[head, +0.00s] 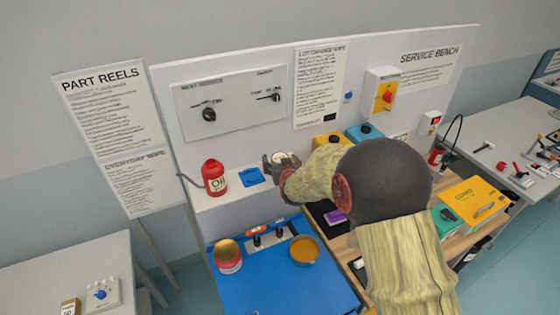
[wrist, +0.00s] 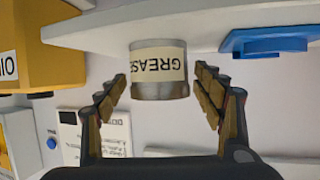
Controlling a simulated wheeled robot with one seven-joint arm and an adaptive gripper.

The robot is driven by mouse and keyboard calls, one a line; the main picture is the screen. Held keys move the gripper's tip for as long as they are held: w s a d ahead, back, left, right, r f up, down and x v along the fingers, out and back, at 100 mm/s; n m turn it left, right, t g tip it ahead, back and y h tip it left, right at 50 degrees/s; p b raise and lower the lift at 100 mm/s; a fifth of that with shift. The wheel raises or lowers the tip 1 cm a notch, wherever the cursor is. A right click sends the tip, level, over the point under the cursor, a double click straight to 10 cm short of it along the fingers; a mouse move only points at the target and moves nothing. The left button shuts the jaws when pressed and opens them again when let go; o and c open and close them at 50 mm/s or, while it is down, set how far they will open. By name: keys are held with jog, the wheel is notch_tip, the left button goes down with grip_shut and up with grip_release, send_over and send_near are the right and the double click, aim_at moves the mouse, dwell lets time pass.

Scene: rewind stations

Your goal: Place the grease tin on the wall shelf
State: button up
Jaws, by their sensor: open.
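The grease tin (wrist: 158,72) is a short grey metal tin with a cream GREASE label, upside down in the wrist view. Its base meets the white wall shelf (wrist: 205,25), and it looks upright there. In the head view only its pale top (head: 286,157) shows clearly, and my arm hides part of the shelf (head: 222,200). My gripper (wrist: 160,78) is open, with one finger on each side of the tin and a visible gap at both sides. In the head view my gripper (head: 279,166) is at the shelf.
Below, a blue surface (head: 262,290) holds an open red tin (head: 228,256) and a bowl (head: 304,250).

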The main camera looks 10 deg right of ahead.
jog(key=shift+r, duration=0.1)
jog(key=shift+r, duration=0.15)
jog(key=s+a+r+g+y, duration=0.1)
jog(key=s+r+g, duration=0.1)
jog(key=s+r, duration=0.65)
jog(key=s+a+r+g+y, duration=0.1)
jog(key=s+r, duration=0.2)
jog(key=s, duration=1.1)
jog(key=s+d+r+g+h, duration=0.1)
jog(key=s+g, duration=0.3)
jog(key=s, duration=2)
jog(key=shift+d+r+n+g+b, duration=0.35)
jog(key=shift+d+r+n+g, duration=0.05)
notch_tip(320, 180, down, 17)
jog(key=b, duration=1.7)
